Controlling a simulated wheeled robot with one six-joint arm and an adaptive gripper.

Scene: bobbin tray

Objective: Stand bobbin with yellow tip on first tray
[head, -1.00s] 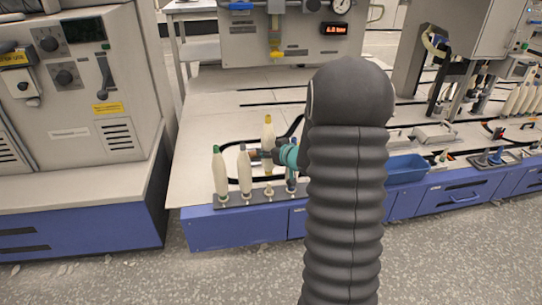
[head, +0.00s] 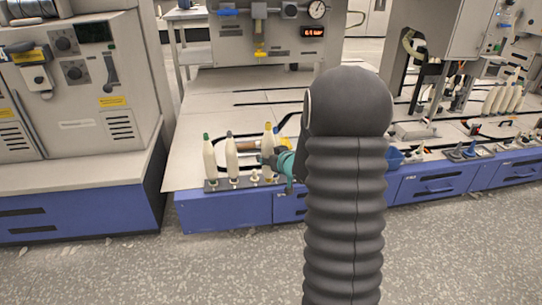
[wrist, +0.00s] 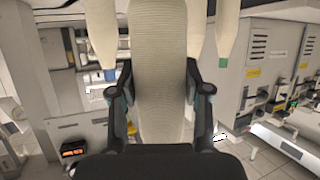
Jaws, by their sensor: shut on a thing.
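The bobbin with yellow tip (head: 268,148) is cream, upright, and held in my gripper (head: 268,161) at the tray's right part. I cannot tell whether its foot touches the tray. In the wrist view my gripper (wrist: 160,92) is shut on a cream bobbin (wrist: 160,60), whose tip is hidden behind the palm. The first tray (head: 243,184) is a dark strip on the bench's front edge. On it stand a green-tipped bobbin (head: 209,160) and a grey-tipped bobbin (head: 232,158). An empty peg (head: 254,175) shows left of the held bobbin.
A blue tip (head: 277,131) shows close to the right of the yellow one, its bobbin mostly hidden. A brownish object (head: 243,144) lies behind the row. The bench (head: 200,115) left and behind is fairly clear.

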